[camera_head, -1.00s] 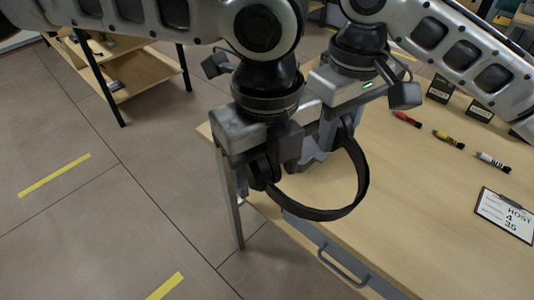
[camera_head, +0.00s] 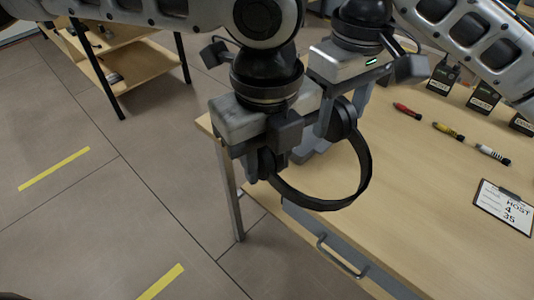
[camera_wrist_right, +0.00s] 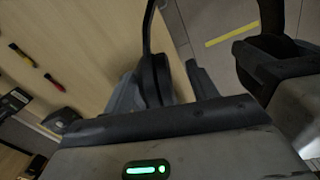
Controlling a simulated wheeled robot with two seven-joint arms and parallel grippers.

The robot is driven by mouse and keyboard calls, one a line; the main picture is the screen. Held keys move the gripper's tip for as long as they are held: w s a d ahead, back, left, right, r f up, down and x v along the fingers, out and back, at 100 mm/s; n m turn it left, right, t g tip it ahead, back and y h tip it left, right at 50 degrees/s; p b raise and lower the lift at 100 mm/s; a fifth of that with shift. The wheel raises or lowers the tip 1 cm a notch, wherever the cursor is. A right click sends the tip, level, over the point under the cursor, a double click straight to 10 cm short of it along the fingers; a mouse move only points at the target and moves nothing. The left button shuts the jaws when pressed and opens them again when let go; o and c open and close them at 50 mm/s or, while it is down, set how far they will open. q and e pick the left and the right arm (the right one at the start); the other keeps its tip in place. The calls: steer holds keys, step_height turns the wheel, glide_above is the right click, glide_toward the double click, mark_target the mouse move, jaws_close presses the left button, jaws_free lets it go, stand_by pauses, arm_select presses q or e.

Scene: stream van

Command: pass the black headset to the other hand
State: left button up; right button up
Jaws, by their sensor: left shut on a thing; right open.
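The black headset (camera_head: 364,172) hangs in the air above the table's near left corner, its band curving down and to the right. My left gripper (camera_head: 272,160) is shut on the headset at its left ear cup. My right gripper (camera_head: 325,140) is open, just behind and to the right of the left one, by the headset's other ear cup (camera_head: 341,118). In the right wrist view that ear cup (camera_wrist_right: 155,80) sits between the right gripper's fingers (camera_wrist_right: 160,88). Whether the fingers touch it cannot be told. The left fingertips are partly hidden.
The wooden table (camera_head: 420,215) carries red (camera_head: 407,111), yellow (camera_head: 447,132) and white (camera_head: 492,155) markers, a clipboard (camera_head: 503,210) and small black boxes (camera_head: 482,97). A shelf unit (camera_head: 140,70) stands back left. The table's middle is clear.

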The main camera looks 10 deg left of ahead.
step_height(320, 180, up, 10)
steer(key=shift+r, duration=0.1)
stand_by(0.4)
